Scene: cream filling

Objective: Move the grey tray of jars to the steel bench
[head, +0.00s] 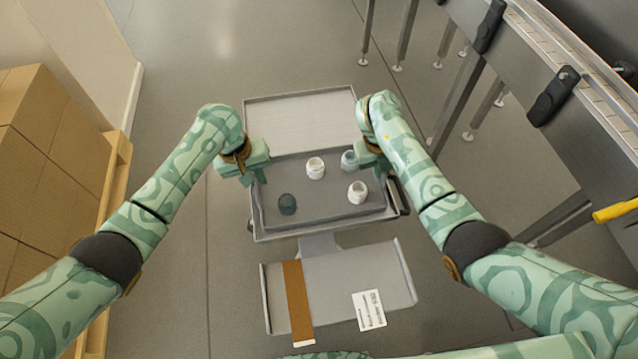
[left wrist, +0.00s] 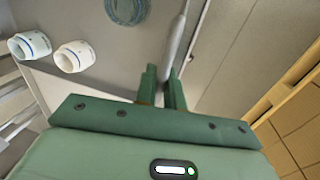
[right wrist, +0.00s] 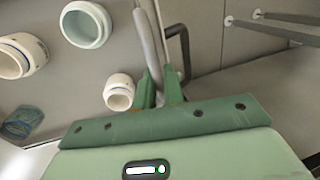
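The grey tray (head: 270,222) lies level in the middle of the head view, with several jars in it. They are a dark jar (head: 287,204), two white jars (head: 315,168) (head: 357,192) and a pale blue jar (head: 349,160), all upright. My left gripper (head: 258,178) is at the tray's left rim, and in the left wrist view its fingers (left wrist: 162,90) close around that rim. My right gripper (head: 378,165) is at the right rim, and its fingers (right wrist: 160,90) close around it in the right wrist view. I cannot tell for certain which steel structure is the bench.
A steel structure (head: 575,125) with black handles and thin legs runs along the right. Cardboard boxes (head: 50,160) stand on a pallet at the left. A pale flat surface (head: 300,118) lies beyond the tray; a grey panel (head: 350,270) with a label lies nearer.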

